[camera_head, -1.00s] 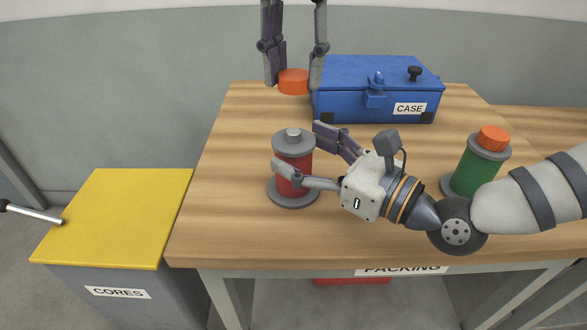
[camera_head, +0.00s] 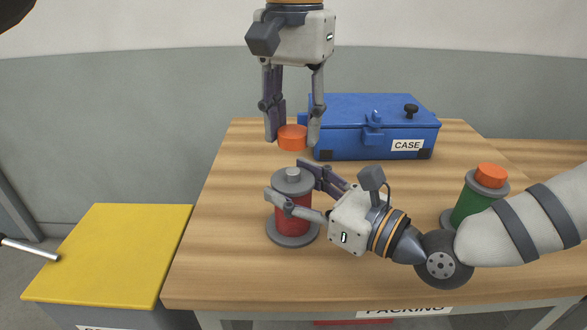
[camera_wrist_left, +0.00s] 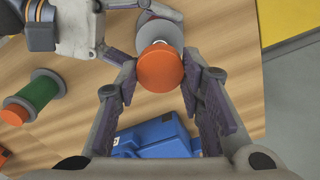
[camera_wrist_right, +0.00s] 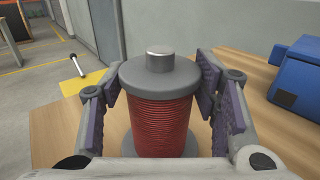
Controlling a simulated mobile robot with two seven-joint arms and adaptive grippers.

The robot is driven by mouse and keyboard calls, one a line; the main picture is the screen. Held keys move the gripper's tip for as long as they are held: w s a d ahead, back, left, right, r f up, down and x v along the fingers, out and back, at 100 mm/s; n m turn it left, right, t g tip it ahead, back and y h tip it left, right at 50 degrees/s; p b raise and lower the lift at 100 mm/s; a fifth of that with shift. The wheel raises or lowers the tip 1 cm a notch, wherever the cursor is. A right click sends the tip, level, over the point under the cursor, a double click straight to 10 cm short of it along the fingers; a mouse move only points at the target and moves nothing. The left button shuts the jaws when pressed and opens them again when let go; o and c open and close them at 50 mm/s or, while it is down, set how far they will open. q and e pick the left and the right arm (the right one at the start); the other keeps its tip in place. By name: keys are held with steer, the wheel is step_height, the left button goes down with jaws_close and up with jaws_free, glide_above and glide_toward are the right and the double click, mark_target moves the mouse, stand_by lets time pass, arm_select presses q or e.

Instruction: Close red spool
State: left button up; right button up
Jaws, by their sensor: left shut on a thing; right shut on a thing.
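The red spool (camera_head: 292,216) stands upright on the wooden table, with grey flanges and a short metal stub (camera_wrist_right: 159,58) on top. My right gripper (camera_head: 286,181) is shut on the spool near its upper flange, one finger on each side. My left gripper (camera_head: 292,141) points down and is shut on an orange cap (camera_head: 292,138). The cap is held above the spool's stub, with a gap between them in the head view. In the left wrist view the cap (camera_wrist_left: 160,67) partly hides the spool top (camera_wrist_left: 160,30).
A green spool (camera_head: 471,203) with an orange cap (camera_head: 490,176) stands at the right, partly behind my right arm. A closed blue case (camera_head: 370,128) stands at the back, close to my left gripper. A bin with a yellow top (camera_head: 110,250) is left of the table.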

mark_target(294, 170)
arm_select(q)
steer(key=shift+f, duration=1.35)
steer(key=shift+f, duration=0.1)
steer(key=shift+f, duration=0.8)
steer(key=shift+f, duration=0.55)
steer(key=m, duration=0.3)
steer(key=shift+s, duration=0.1)
steer(key=o, duration=0.8)
